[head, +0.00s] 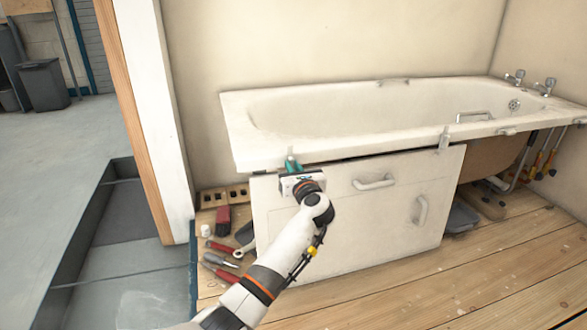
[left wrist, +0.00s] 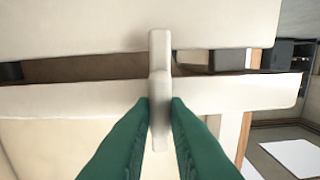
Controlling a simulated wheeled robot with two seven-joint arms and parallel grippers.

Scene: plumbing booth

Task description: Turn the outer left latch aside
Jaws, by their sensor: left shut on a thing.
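My left gripper (head: 292,165) is at the left end of the bath's front rim, above the white panel's top edge. In the left wrist view its green fingers (left wrist: 160,125) are shut on the outer left latch (left wrist: 159,65), a pale narrow bar. The latch is upright and spans the gap between the bath rim (left wrist: 90,25) and the panel's edge (left wrist: 70,98). In the head view the gripper hides most of this latch. The panel (head: 340,225) stands upright under the rim. Another latch (head: 444,139) stands upright at the panel's right part. My right gripper is not in view.
The panel has two handles, one horizontal (head: 375,183) and one vertical (head: 421,210). The white bath (head: 300,150) is above. Tools, including a red brush (head: 223,219), lie left of the panel. The wooden floor (head: 400,285) in front is mostly clear.

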